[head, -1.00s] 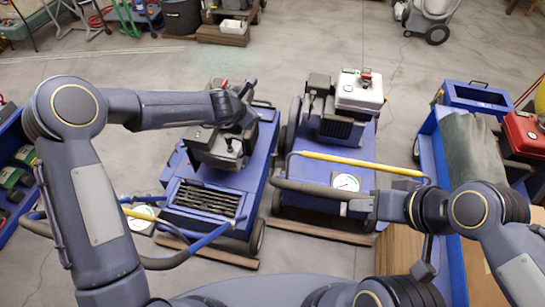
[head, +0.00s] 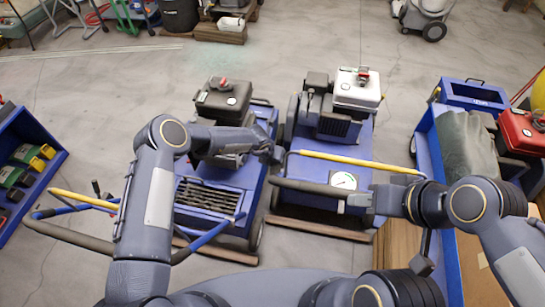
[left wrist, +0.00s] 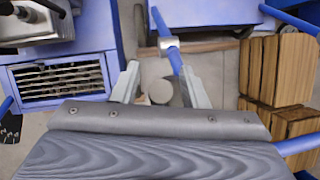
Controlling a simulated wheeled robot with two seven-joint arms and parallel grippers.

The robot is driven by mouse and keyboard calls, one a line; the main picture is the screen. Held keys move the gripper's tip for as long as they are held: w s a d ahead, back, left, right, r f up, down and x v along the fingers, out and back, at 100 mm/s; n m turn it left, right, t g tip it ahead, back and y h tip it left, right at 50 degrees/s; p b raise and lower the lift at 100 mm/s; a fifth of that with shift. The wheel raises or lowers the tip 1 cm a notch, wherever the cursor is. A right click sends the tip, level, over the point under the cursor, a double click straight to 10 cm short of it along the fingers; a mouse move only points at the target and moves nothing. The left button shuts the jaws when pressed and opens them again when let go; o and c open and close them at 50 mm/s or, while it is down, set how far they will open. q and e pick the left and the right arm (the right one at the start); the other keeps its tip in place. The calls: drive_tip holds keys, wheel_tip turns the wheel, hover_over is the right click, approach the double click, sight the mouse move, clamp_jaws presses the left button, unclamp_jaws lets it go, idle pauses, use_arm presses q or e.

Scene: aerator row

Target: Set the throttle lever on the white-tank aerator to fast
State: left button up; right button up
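The white-tank aerator (head: 345,138) is the right one of two blue machines, with its white tank (head: 357,88) at the back. Its handle has a yellow bar (head: 345,158) and a black grip (head: 305,187).
A dark-tank aerator (head: 218,180) stands close on the left, its own handle (head: 75,235) reaching left. A blue cart (head: 428,150) with a red-topped machine (head: 522,132) stands right. A shelf (head: 25,160) is at far left. The floor behind the machines is open.

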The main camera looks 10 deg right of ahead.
use_arm(q)
drive_tip(key=shift+f, duration=0.1)
clamp_jaws()
idle(0.3)
drive_tip(key=t+b, duration=0.1)
drive_tip(key=b, duration=0.4)
drive_tip(key=s+t+h+b, duration=0.1)
drive_tip(key=b, duration=0.5)
drive_tip(key=shift+a+r+t, duration=0.15)
drive_tip(key=shift+r+t, duration=0.15)
drive_tip(key=shift+r, duration=0.25)
unclamp_jaws()
drive_tip(key=shift+f, duration=0.1)
